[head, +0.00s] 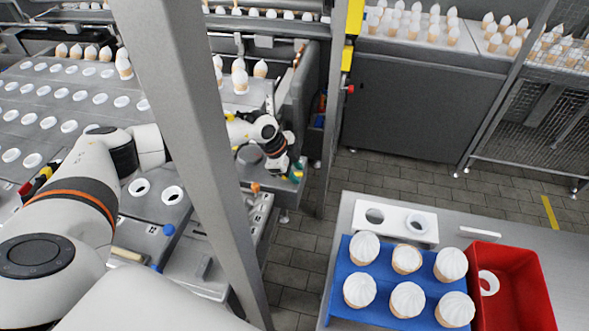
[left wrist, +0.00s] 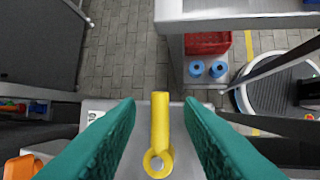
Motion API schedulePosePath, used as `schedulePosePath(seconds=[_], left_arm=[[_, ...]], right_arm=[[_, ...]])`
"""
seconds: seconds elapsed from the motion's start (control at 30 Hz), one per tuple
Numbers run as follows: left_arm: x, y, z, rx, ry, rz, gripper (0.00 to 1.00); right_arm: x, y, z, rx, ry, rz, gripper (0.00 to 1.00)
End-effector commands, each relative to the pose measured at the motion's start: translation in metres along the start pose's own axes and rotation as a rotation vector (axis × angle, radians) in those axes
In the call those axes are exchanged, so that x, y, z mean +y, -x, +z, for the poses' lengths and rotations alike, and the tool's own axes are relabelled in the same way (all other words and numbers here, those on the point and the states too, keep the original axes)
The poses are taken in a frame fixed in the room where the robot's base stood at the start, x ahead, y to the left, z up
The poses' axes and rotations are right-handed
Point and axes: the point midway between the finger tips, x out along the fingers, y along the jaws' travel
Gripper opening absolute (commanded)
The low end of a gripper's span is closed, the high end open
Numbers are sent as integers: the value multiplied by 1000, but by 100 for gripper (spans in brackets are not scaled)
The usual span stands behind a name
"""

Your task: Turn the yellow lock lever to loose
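The yellow lock lever (left wrist: 160,122) shows in the left wrist view as a straight bar with a ring at its lower end, above a grey surface. My left gripper (left wrist: 158,104) is open, with one green finger on each side of the lever and a clear gap to each. I cannot tell how deep the lever lies between the fingers. In the head view my left gripper (head: 297,171) is small, beyond the grey post, at the corner of the machine. The lever cannot be made out clearly there. My right gripper is not in view.
A grey post (head: 190,130) crosses the head view in front of my left arm. The machine's plate with holes (head: 60,100) lies at left. At right a table holds a blue tray (head: 340,300) of cones and a red bin (head: 535,290). Tiled floor (head: 300,240) lies between.

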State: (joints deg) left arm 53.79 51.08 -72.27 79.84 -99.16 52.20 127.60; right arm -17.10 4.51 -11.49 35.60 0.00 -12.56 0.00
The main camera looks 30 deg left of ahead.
Motion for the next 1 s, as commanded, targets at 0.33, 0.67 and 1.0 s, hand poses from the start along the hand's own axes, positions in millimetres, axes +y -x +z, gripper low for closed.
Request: schedulePosePath(seconds=[0.33,0.67,1.0], left_arm=[[0,0,0,0,0,0,0],[-2,0,-1,-15,-74,-31,0],[-8,2,-4,-67,-320,-131,0]], right_arm=[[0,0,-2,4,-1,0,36],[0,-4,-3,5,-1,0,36],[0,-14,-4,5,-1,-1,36]])
